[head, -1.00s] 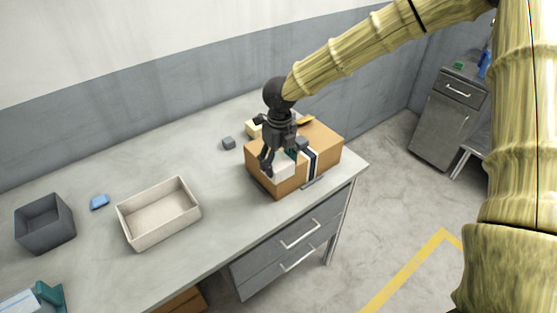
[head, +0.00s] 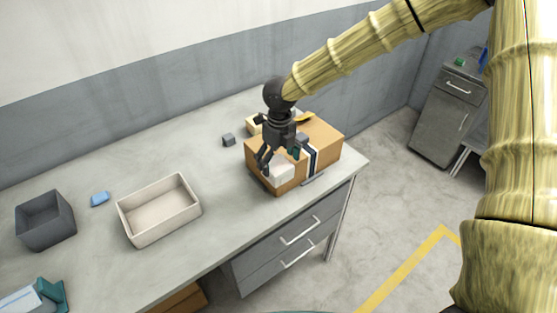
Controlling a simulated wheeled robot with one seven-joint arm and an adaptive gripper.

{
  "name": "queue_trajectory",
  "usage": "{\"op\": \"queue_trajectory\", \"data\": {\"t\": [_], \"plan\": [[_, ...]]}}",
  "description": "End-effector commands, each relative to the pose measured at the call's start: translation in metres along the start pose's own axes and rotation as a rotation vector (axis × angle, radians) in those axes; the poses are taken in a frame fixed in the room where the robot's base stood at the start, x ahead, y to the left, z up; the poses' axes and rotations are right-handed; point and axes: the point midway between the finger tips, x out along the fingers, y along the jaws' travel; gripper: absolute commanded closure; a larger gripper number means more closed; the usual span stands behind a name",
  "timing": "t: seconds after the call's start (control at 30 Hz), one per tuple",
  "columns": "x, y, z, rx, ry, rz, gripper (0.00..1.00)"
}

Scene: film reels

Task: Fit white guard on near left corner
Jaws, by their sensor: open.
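A brown cardboard box (head: 327,146) stands at the right end of the workbench, with dark and white bands over its top and side. The white guard (head: 280,173) is at the box's corner nearest me, over its top edge. I cannot tell whether it sits fully flush. My gripper (head: 263,163) is open, pointing down just left of and above the guard. Its fingers hide part of the box's left side and top. Whether a finger still touches the guard is not clear.
A small grey block (head: 229,140) lies left of the box. A beige tray (head: 150,234), a blue item (head: 99,199) and a dark grey bin (head: 46,232) stand farther left. A teal-and-white object (head: 35,298) is at the lower left. The bench between tray and box is clear.

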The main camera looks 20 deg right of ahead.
Motion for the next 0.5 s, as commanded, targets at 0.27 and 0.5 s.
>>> {"op": "queue_trajectory", "data": {"t": [0.27,0.5], "plan": [[-0.022,0.0,0.001,0.0,-0.004,0.0,0.12],[-0.067,0.0,0.001,0.0,-0.005,-0.001,0.12]]}}
